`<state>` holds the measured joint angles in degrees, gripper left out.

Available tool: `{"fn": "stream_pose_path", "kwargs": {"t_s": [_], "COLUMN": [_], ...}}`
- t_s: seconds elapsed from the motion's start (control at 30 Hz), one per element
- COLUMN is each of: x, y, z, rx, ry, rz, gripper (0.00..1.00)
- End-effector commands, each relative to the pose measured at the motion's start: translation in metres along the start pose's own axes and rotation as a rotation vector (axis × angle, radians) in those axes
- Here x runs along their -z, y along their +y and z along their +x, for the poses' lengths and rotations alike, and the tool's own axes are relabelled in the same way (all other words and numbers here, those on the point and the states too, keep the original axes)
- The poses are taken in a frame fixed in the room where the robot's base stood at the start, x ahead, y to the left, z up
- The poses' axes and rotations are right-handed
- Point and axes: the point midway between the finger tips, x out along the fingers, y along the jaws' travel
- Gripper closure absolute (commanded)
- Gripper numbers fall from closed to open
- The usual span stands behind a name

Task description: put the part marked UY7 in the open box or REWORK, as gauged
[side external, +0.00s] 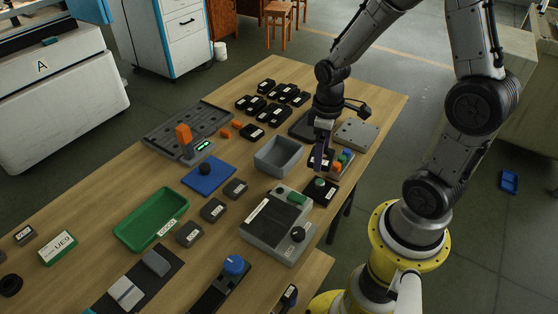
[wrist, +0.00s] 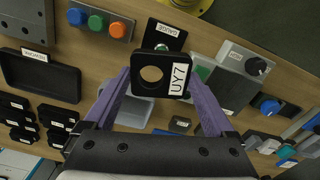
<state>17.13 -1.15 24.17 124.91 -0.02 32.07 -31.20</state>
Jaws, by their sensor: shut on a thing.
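The part marked UY7 (wrist: 152,73) is a black square plate with a round hole and a white label. My gripper (wrist: 158,80) is shut on it, one purple finger at each side. In the side view my gripper (side external: 319,164) is low over the table's right side, beside the button block; the part is mostly hidden there. The black GAUGE block (wrist: 163,37) lies partly behind the part. The black REWORK tray (wrist: 40,76) is empty at the left of the wrist view. An open grey box (side external: 280,156) stands empty mid-table, and the fingers partly cover it in the wrist view.
A button block (wrist: 100,20) has blue, green and orange buttons. A grey device with a black knob (side external: 298,234) stands in front. A green tray (side external: 150,219) is at the left. Several black labelled parts (side external: 270,100) lie at the back. A grey rack (side external: 190,130) has an orange upright.

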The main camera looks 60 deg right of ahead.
Motion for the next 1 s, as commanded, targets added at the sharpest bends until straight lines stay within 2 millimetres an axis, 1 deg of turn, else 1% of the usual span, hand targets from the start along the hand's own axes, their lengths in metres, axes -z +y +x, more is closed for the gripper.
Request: {"fn": "stream_pose_path", "kwargs": {"t_s": [0.1, 0.2, 0.3, 0.43, 0.57, 0.87, 0.9, 1.0], "x": [0.007, 0.012, 0.019, 0.031, 0.051, 0.103, 0.107, 0.119], "y": [0.002, 0.004, 0.005, 0.010, 0.022, 0.052, 0.054, 0.061], "z": [-0.007, -0.012, -0.017, -0.015, -0.004, 0.023, 0.031, 0.048], "rx": [-0.002, -0.002, -0.002, -0.001, 0.000, 0.000, 0.001, 0.000], "ry": [0.004, 0.004, 0.004, 0.001, 0.000, 0.001, -0.002, -0.001], "rz": [0.136, 0.217, 0.250, 0.239, 0.237, 0.237, 0.236, 0.236], "gripper": [1.00, 1.00, 1.00, 1.00, 1.00, 1.00, 1.00, 1.00]}}
